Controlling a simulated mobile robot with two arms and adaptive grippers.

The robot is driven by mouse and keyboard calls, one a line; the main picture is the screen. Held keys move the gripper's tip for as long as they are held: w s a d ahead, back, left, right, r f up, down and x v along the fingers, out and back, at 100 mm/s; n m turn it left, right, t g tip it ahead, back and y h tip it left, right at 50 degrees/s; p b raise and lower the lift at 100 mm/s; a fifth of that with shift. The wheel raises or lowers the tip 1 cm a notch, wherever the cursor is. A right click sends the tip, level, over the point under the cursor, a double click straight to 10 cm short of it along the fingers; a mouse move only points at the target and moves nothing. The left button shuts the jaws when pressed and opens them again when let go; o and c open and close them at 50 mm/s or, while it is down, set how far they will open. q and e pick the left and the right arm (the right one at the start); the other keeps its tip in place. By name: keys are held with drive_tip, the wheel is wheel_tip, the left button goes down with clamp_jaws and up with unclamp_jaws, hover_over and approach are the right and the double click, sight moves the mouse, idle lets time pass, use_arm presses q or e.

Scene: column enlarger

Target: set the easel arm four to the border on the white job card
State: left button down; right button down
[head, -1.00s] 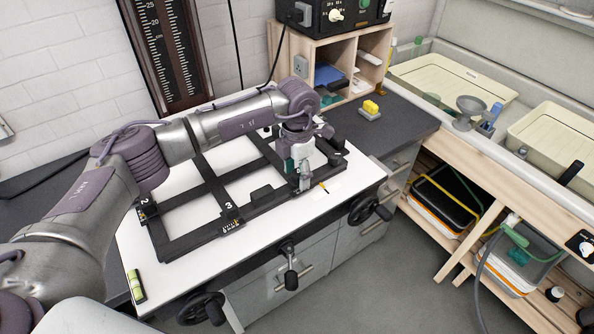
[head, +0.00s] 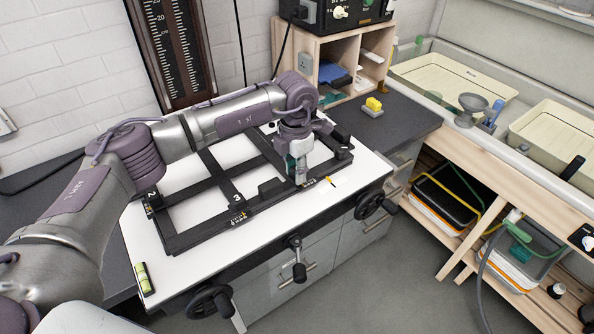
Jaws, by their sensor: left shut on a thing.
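The black easel (head: 190,240) lies on a white board, with bars crossing it. Its arms marked 2 (head: 152,197) and 3 (head: 237,199) show their numbers. My left gripper (head: 299,180) points down at the easel's front rail, right of arm 3. It is shut on what appears to be easel arm four; the gripper hides most of this arm, and I cannot read its number. A small white card (head: 341,182), likely the job card, lies right of the gripper with a yellow pencil-like item by it; its writing is too small to read. My right gripper is out of view.
The white board (head: 200,275) carries a green level (head: 145,279) at its front left. Black hand cranks (head: 296,262) stick out at the bench front. A yellow-topped block (head: 373,106) and a wooden shelf unit (head: 338,48) stand behind. Trays lie in the sink at right.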

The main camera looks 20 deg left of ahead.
use_arm(q)
drive_tip(key=c, duration=1.1)
unclamp_jaws()
drive_tip(key=shift+w, duration=0.15)
drive_tip(key=shift+o, duration=1.3)
drive_tip(key=shift+w+d+f, duration=0.1)
drive_tip(key=shift+w+d, duration=0.05)
drive_tip(key=shift+d, duration=0.1)
drive_tip(key=shift+a+r, duration=0.15)
drive_tip(key=shift+r, duration=0.05)
wheel_tip(320, 180, up, 12)
drive_tip(key=shift+f, duration=0.15)
